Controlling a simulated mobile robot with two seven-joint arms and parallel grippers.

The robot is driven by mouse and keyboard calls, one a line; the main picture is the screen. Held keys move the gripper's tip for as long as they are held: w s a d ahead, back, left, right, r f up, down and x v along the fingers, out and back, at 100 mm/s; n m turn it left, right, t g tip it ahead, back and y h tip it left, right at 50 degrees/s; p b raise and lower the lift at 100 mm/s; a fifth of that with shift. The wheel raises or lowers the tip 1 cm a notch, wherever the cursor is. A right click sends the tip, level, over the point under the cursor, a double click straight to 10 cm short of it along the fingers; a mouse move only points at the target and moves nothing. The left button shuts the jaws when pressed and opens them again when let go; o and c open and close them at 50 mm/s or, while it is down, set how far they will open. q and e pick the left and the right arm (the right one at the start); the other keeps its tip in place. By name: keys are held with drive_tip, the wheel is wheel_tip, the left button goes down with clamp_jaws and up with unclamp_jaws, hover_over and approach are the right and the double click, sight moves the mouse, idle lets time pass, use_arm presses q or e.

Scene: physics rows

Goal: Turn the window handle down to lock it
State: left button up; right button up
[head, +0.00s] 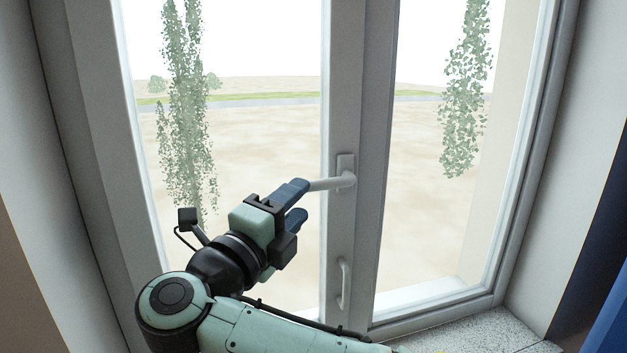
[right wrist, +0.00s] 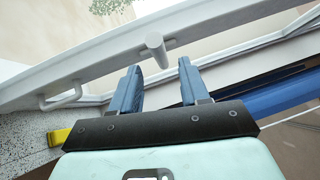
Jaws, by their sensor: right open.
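The grey window handle (head: 330,183) is on the middle frame post. Its lever points left, roughly level, from a mount plate (head: 346,163). My right gripper (head: 303,202) is at the left end of the lever, with its blue fingers open. In the head view the upper finger overlaps the lever's tip. In the right wrist view the lever (right wrist: 157,49) shows end-on, at the gap between the two fingertips (right wrist: 159,66). I cannot tell whether a finger touches it. My left gripper is not in view.
A second, fixed-looking pull handle (head: 344,283) is lower on the post; it also shows in the right wrist view (right wrist: 62,99). A speckled sill (head: 480,333) runs below. A blue item (head: 608,320) stands at the right edge. A yellow piece (right wrist: 58,137) lies by the sill.

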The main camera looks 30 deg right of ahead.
sight(315, 185)
drive_tip(key=p+x, duration=0.1)
drive_tip(key=x, duration=0.5)
drive_tip(key=shift+w+d, duration=0.25)
drive_tip(key=shift+w, duration=0.05)
clamp_jaws()
